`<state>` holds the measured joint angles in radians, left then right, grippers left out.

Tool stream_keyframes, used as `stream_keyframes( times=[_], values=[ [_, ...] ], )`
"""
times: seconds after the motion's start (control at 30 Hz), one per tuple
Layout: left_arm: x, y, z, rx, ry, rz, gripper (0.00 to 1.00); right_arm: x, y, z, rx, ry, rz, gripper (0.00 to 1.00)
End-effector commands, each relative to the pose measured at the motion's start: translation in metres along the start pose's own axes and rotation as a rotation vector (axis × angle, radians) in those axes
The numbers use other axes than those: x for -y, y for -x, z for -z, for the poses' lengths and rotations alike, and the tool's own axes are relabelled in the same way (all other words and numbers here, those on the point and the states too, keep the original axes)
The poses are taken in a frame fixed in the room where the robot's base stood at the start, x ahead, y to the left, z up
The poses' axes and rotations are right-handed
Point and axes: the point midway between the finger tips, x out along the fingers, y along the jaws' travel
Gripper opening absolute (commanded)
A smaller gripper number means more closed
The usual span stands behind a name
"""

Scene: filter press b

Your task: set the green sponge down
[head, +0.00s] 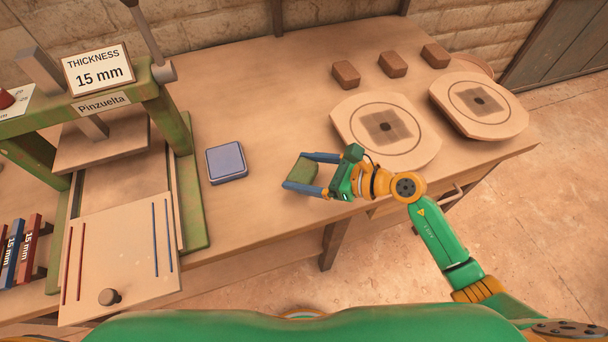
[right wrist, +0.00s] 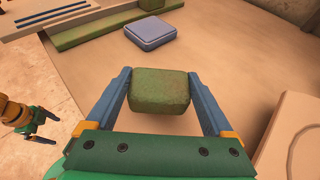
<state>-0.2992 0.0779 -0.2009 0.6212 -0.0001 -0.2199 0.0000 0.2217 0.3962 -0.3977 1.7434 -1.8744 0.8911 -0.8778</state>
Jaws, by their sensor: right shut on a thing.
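The green sponge (head: 303,170) is a small mossy block held between the two blue fingers of my right gripper (head: 297,171). In the right wrist view the sponge (right wrist: 160,90) sits squarely between the fingers. My right gripper is shut on it, over the front part of the wooden table (head: 262,125). I cannot tell whether the sponge's underside touches the tabletop. What looks like my left gripper (right wrist: 42,122) shows small at the left edge of the right wrist view, away from the table. Its jaws are too small to read.
A blue-grey square block (head: 226,162) lies left of the sponge. The green-framed press (head: 190,190) stands further left. Two pale plates (head: 425,145) (head: 510,125) and several brown blocks (head: 392,64) are to the right and behind. Bare tabletop surrounds the sponge.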

Motion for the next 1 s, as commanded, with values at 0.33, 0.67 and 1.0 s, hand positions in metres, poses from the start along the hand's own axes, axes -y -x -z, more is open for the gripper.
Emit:
stream_keyframes(
  times=[0.33,0.67,1.0],
  values=[
    [0.001,-0.001,-0.001,0.002,0.0,0.002,1.0,0.0,-0.01,0.027,0.0,-0.002,0.001,0.34],
    [0.002,-0.004,-0.002,0.003,0.0,0.002,1.0,0.001,-0.011,0.029,0.0,-0.003,0.002,1.0],
    [0.002,0.0,-0.002,0.003,0.0,0.003,1.0,0.001,-0.006,0.026,-0.001,-0.003,0.002,1.0]
  ],
)
